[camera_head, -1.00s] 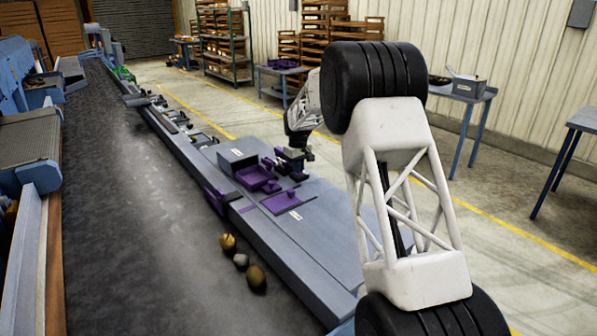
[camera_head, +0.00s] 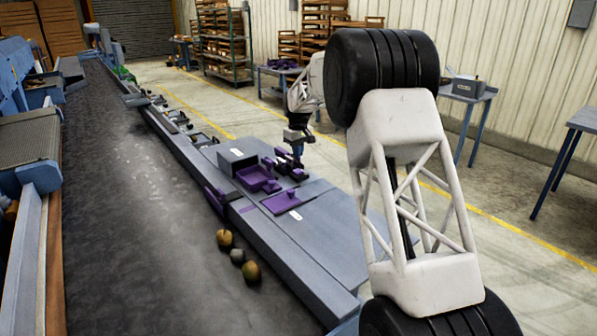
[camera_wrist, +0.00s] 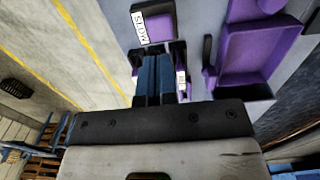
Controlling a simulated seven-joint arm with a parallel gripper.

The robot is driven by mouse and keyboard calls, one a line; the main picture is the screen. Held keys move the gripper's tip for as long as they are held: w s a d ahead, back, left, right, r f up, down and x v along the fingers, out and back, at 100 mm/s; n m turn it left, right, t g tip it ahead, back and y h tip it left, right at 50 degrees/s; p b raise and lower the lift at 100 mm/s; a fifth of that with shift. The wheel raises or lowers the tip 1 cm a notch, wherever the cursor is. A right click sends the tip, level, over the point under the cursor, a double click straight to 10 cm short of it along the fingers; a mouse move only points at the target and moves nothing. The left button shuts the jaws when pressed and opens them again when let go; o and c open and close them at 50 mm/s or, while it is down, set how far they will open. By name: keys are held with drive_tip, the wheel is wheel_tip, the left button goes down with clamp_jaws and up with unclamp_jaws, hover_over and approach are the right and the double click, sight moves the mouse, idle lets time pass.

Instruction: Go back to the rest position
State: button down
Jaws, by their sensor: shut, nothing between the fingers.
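My gripper (camera_head: 298,152) is above the far right edge of the blue-grey bench (camera_head: 325,240), beside purple holders. In the wrist view, its two blue fingers (camera_wrist: 154,76) are together with nothing between them. A purple tray (camera_wrist: 252,52) lies to the right of the fingers there, and a purple pad (camera_wrist: 155,30) with a white label lies beyond their tips. Dark upright parts show on both sides of the fingers; I cannot tell whether they touch. My white lattice arm covers part of the bench's right side in the head view.
A dark conveyor belt (camera_head: 140,220) runs along the left, with several potatoes, one of them brown (camera_head: 251,272), near the bench. A grey box (camera_head: 237,159) stands on the bench. Side tables (camera_head: 465,95) and shelves (camera_head: 228,45) stand behind. The floor between is clear.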

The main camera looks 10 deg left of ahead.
drive_tip(key=shift+r, duration=0.15)
drive_tip(key=shift+s+d+r, duration=0.15)
drive_tip(key=shift+d+r, duration=0.05)
drive_tip(key=s+d+r+m, duration=0.1)
drive_tip(key=s+d+r, duration=0.55)
drive_tip(key=s, duration=0.35)
drive_tip(key=s+d+r+m+t, duration=0.1)
drive_tip(key=s+d+r+m, duration=0.1)
drive_tip(key=s+d+r, duration=0.5)
drive_tip(key=s+d+r+m, duration=0.1)
drive_tip(key=s+d+r, duration=0.2)
drive_tip(key=s+d, duration=0.75)
drive_tip(key=s+d+f+m, duration=0.1)
drive_tip(key=s+d+f, duration=0.1)
drive_tip(key=s, duration=1.1)
drive_tip(key=s+d+f+m+t, duration=0.1)
drive_tip(key=s+d+f+m, duration=0.1)
drive_tip(key=s, duration=1.2)
drive_tip(key=s+d+f+m, duration=0.2)
drive_tip(key=s+d, duration=0.3)
drive_tip(key=s, duration=0.9)
drive_tip(key=shift+s+f+t, duration=0.2)
drive_tip(key=shift+f+t, duration=0.1)
drive_tip(key=shift+f, duration=0.45)
